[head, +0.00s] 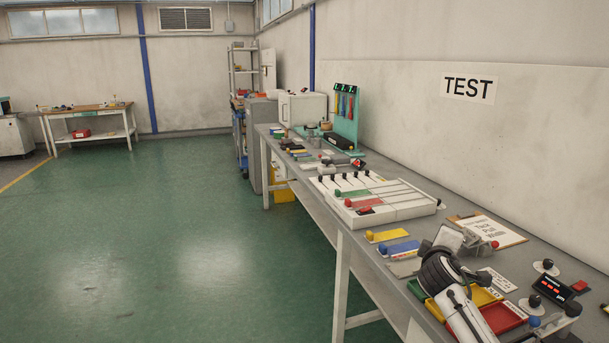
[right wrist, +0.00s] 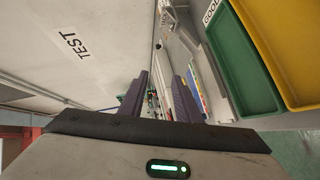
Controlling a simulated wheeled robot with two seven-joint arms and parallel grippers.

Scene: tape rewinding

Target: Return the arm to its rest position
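My right arm comes in from the bottom right in the head view, its dark wrist above the bench beside the colored bins. In the right wrist view my right gripper (right wrist: 160,97) shows two dark fingers with a gap between them; it is open and nothing is held. My left arm and gripper are not in view. A white slotted unit (head: 405,205) with several lanes and black knobs lies on the bench ahead of the right arm.
A green bin (right wrist: 243,62), a yellow bin (right wrist: 285,50) and a red bin (head: 503,318) sit close to my right arm. A clipboard (head: 487,230) and a small red-lit display (head: 553,288) lie nearby. A wall with a TEST sign (head: 468,88) borders the bench. Open green floor lies left.

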